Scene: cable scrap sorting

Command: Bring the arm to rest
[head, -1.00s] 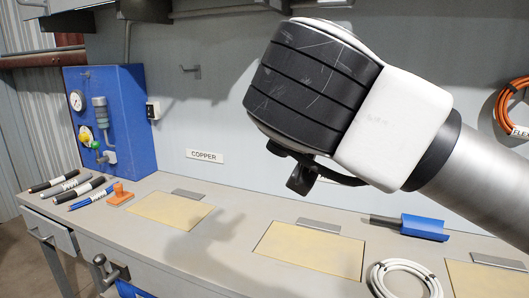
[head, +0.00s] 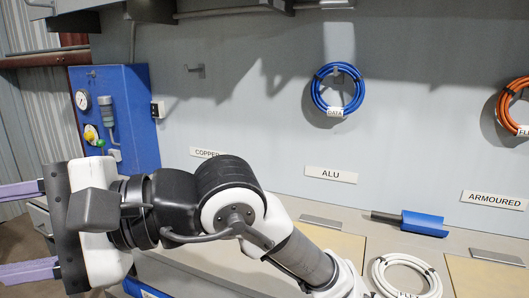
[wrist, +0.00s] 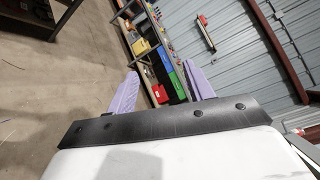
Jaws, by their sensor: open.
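My gripper (head: 28,232) is at the left of the head view, pointing left, away from the bench. Its two purple fingers are apart, with nothing between them. In the wrist view my gripper (wrist: 160,90) also shows open and empty, with floor and a distant shelf beyond the fingers. My arm is folded across the front left of the bench (head: 290,215) and hides much of its left part.
A blue panel (head: 128,140) with a gauge stands at the back left. Blue cable (head: 318,100) and orange cable (head: 503,105) hang on the wall. A white coil (head: 378,272) and a blue scoop (head: 424,224) lie on the bench at right. Shelving (wrist: 152,42) is far off.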

